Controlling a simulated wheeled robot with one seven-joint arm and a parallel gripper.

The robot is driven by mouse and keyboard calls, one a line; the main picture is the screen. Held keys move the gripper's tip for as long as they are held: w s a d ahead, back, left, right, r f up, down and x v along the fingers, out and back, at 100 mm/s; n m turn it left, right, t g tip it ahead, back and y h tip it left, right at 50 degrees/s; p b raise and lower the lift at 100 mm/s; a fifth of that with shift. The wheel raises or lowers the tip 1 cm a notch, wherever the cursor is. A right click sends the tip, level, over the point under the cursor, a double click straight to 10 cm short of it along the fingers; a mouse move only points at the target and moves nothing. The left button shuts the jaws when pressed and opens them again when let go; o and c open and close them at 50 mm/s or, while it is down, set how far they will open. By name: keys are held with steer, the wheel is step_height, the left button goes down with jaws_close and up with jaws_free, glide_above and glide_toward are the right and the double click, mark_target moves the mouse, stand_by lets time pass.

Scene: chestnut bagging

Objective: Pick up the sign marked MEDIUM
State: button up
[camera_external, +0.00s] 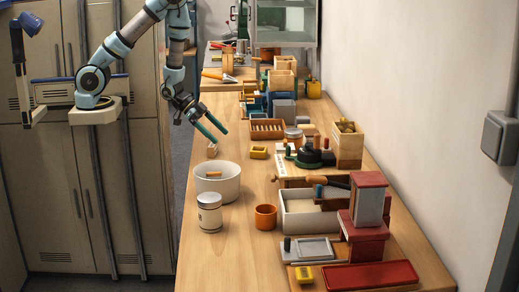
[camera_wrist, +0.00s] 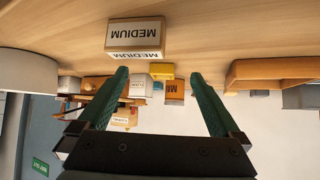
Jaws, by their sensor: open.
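The sign marked MEDIUM (camera_wrist: 136,38) is a small pale block with black lettering. It stands on the wooden table and its lettering appears upside down in the wrist view. In the external view it seems to be the small block (camera_external: 212,150) just below my fingertips. My gripper (camera_external: 220,136) has green fingers and is tilted down toward the table. In the wrist view my gripper (camera_wrist: 160,74) is open with nothing held between its fingers. The sign lies just beyond the fingertips, nearer the left finger, and appears apart from them.
A white bowl (camera_external: 226,190) stands in front of the sign, with a white jar (camera_external: 209,216) and an orange cup (camera_external: 265,217) nearby. A yellow block (camera_external: 258,152) and wooden tray (camera_external: 267,130) lie to the right. Bare table surrounds the sign.

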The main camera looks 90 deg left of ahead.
mark_target(211, 144)
steer(key=shift+s+d+f+h, duration=0.2)
steer(key=shift+s+h, duration=0.2)
steer(key=shift+h, duration=0.1)
steer(key=s+t+h, duration=0.1)
steer(key=s+f+m+t+h, duration=0.1)
steer(key=s, duration=0.1)
steer(key=shift+s+d+h, duration=0.1)
steer(key=shift+d+h, duration=0.1)
steer(key=shift+h, duration=0.1)
steer(key=shift+s+a+f+m, duration=0.15)
steer(key=shift+s+f+m, duration=0.2)
steer(key=shift+f, duration=0.1)
steer(key=b+x, duration=0.2)
steer(key=shift+f+b, duration=0.15)
steer(key=shift+b, duration=0.2)
steer(key=shift+w+d, duration=0.4)
steer(key=shift+w, duration=0.2)
steer(key=p+x, duration=0.2)
steer(key=x, duration=0.2)
